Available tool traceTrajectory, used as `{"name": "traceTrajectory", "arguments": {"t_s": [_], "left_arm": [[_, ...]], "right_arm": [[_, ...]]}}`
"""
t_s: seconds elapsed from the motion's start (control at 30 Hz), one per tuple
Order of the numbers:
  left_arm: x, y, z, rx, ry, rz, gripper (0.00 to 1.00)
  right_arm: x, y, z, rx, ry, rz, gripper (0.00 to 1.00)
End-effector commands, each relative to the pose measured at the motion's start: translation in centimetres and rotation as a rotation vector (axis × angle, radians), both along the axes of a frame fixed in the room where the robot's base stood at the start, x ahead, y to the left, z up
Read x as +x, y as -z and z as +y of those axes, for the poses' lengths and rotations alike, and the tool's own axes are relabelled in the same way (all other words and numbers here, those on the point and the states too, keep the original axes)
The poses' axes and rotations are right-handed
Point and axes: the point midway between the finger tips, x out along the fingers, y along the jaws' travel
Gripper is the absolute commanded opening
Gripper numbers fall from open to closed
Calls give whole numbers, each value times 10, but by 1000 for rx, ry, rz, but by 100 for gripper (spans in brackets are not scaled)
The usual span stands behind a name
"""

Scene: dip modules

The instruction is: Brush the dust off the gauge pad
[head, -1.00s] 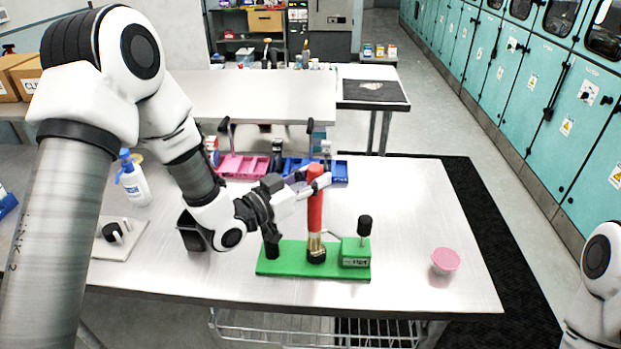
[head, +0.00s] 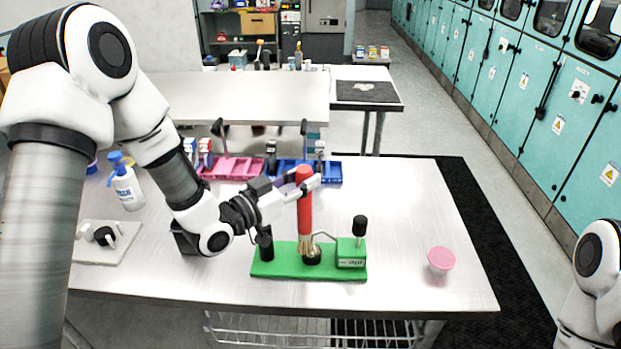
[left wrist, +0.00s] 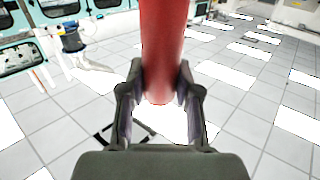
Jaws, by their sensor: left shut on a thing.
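My left gripper (head: 302,187) is shut on the red handle (head: 305,208) of a brush. The handle also fills the upper middle of the left wrist view (left wrist: 165,50), between the two fingers. The brush is nearly upright, its tan bristles (head: 305,247) pointing down. The green gauge base (head: 285,268) lies under it on the table. The round black pad (head: 312,258) is on the base, at the bristle tips, partly covered by them. I cannot tell whether the bristles touch it, and no dust can be made out. My right gripper is out of view.
The base carries a black-topped post (head: 359,226) right of the brush and a black post (head: 265,246) at left. A pink cup (head: 440,260) stands right. Pink (head: 232,168) and blue (head: 328,172) bins are behind. A bottle (head: 127,187) stands left. The right table surface is mostly clear.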

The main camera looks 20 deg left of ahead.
Motion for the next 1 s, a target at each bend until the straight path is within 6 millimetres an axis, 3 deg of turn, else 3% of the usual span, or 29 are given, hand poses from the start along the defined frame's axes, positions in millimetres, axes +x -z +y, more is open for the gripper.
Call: {"name": "traceTrajectory", "arguments": {"t_s": [0.17, 0.6, 0.83, 1.0], "left_arm": [[2, 4, -1, 2, 1, -1, 0], [11, 6, -29, 1, 2, 3, 0], [4, 4, -30, 1, 1, 3, 0], [1, 2, -20, -2, -2, 5, 0]], "right_arm": [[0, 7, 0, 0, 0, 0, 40], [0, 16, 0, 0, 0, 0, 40], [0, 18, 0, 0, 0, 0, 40], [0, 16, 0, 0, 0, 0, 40]]}}
